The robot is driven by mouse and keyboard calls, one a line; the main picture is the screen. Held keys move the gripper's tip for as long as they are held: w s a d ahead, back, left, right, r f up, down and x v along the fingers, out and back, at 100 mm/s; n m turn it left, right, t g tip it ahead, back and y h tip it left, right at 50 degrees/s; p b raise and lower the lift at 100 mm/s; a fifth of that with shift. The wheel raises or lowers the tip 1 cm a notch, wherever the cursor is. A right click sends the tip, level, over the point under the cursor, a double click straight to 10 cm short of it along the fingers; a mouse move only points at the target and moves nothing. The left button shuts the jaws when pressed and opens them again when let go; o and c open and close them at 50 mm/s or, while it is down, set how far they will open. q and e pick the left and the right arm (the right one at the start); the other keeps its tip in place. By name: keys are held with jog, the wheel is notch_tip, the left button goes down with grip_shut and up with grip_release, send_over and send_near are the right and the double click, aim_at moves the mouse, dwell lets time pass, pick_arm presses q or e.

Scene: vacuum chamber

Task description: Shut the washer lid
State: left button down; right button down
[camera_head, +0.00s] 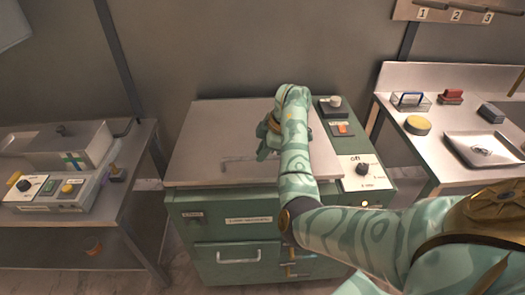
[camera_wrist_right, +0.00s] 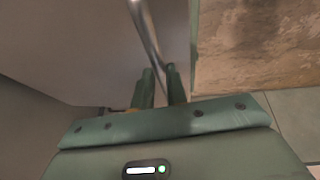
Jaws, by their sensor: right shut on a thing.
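The washer is the green cabinet (camera_head: 238,215) in the middle of the head view. Its wide grey lid (camera_head: 205,145) lies nearly level over the top; I cannot tell whether it is fully seated. A thin metal bar handle (camera_head: 238,160) shows on the lid. My right gripper (camera_head: 265,152) is at this handle, partly hidden by my own forearm. In the right wrist view, its two green fingers (camera_wrist_right: 162,85) are closed around the metal handle bar (camera_wrist_right: 146,28), beside a plain grey surface. My left gripper is not in view.
A control panel (camera_head: 362,172) with a dark knob is on the washer's right side. A left bench (camera_head: 120,195) holds a grey box device. A right bench (camera_head: 400,85) holds a metal tray (camera_head: 460,145), a yellow round item (camera_head: 417,125) and small blocks. Walls stand behind.

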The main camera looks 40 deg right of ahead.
aim_at(260, 171)
jog(key=f+b, duration=0.1)
jog(key=f, duration=0.1)
jog(key=f+b, duration=0.2)
jog(key=f, duration=0.1)
jog(key=shift+s+a+f, duration=0.25)
jog(key=shift+s+f, duration=0.05)
jog(key=shift+s, duration=0.25)
jog(key=shift+a+f, duration=0.1)
jog(key=shift+f, duration=0.05)
jog(key=c, duration=1.4)
grip_release()
jog(key=shift+r, duration=0.4)
jog(key=p+v, duration=0.9)
jog(key=v, duration=0.6)
jog(key=shift+s+d+r, duration=0.15)
jog(key=shift+d+r, duration=0.15)
